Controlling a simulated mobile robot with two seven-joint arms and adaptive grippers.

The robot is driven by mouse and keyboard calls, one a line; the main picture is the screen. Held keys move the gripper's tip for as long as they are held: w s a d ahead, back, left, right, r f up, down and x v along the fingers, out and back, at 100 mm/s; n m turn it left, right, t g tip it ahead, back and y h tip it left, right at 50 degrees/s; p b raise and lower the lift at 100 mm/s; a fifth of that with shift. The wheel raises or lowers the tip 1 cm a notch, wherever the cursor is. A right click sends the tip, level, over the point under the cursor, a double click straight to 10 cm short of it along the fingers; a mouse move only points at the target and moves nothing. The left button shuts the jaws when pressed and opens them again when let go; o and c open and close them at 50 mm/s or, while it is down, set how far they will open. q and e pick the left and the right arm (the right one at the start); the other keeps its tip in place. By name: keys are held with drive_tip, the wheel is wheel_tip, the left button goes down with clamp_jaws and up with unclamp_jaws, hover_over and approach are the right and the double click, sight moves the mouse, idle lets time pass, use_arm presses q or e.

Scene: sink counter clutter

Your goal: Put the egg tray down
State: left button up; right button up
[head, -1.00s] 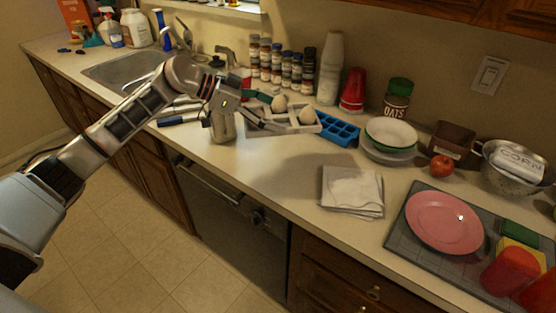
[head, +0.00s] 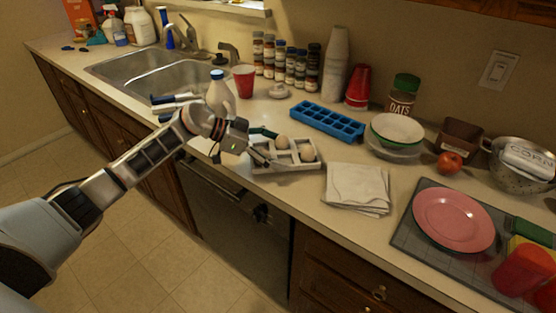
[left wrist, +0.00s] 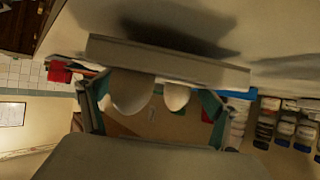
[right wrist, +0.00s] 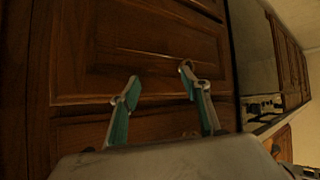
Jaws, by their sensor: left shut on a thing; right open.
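A light grey egg tray (head: 294,166) holds two pale eggs, one egg (head: 281,142) toward the back left and another egg (head: 308,154) at the right. My left gripper (head: 264,147) is shut on the tray's left side. The tray is low at the counter's front edge, left of the folded cloth; I cannot tell whether it touches the counter. In the left wrist view the tray (left wrist: 165,61) spans the fingers, with a dark shadow on the counter beside it. My right gripper (right wrist: 160,80) is open and empty in front of wooden drawers.
A folded white cloth (head: 357,187) lies just right of the tray. A blue ice tray (head: 328,121) lies behind it. A white bottle with a blue cap (head: 218,92) and a red cup (head: 244,80) stand behind my left gripper. The counter between the tray and the spice jars is mostly clear.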

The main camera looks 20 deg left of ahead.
use_arm(q)
drive_tip(key=shift+f+b, duration=0.35)
drive_tip(key=shift+f, duration=0.35)
drive_tip(key=shift+r, duration=0.15)
use_arm(e)
drive_tip(key=shift+w+a+f, duration=0.15)
drive_tip(key=shift+w+a, duration=0.05)
drive_tip(key=shift+a, duration=0.2)
use_arm(q)
drive_tip(key=o, duration=1)
drive_tip(key=shift+f, duration=0.2)
drive_tip(key=shift+c, duration=0.2)
use_arm(e)
drive_tip(key=shift+s+d+f, duration=0.1)
drive_tip(key=shift+s+f, duration=0.05)
drive_tip(key=shift+f, duration=0.05)
drive_tip(key=shift+f, duration=0.1)
use_arm(q)
drive_tip(key=shift+r, duration=0.15)
drive_tip(key=v, duration=1.2)
use_arm(e)
drive_tip(key=shift+f, duration=0.3)
